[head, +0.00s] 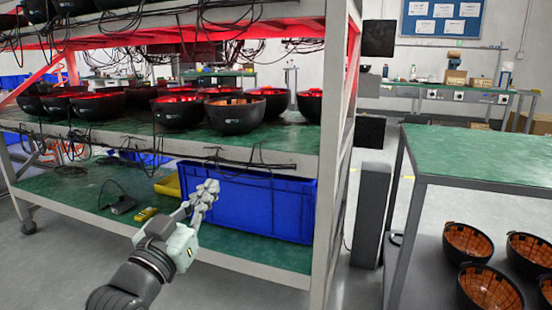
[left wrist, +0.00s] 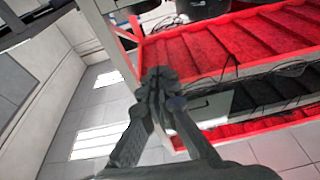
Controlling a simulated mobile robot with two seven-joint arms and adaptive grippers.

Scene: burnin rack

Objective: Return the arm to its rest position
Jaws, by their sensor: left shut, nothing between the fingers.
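My left gripper (head: 205,190) comes in from the lower left in the head view. It is shut and empty, raised in front of the rack's lower shelf and the blue crate (head: 262,205). In the left wrist view the fingers of my left gripper (left wrist: 160,85) meet at the tips, with the rack's red-lit shelf (left wrist: 225,45) beyond them. My right gripper is in neither view.
The rack's middle shelf (head: 290,140) carries several black bowls (head: 235,115) under red light. A green-topped table (head: 480,155) stands at the right, with several orange-lined bowls (head: 468,243) below its top. Bare floor (head: 240,285) lies in front of the rack.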

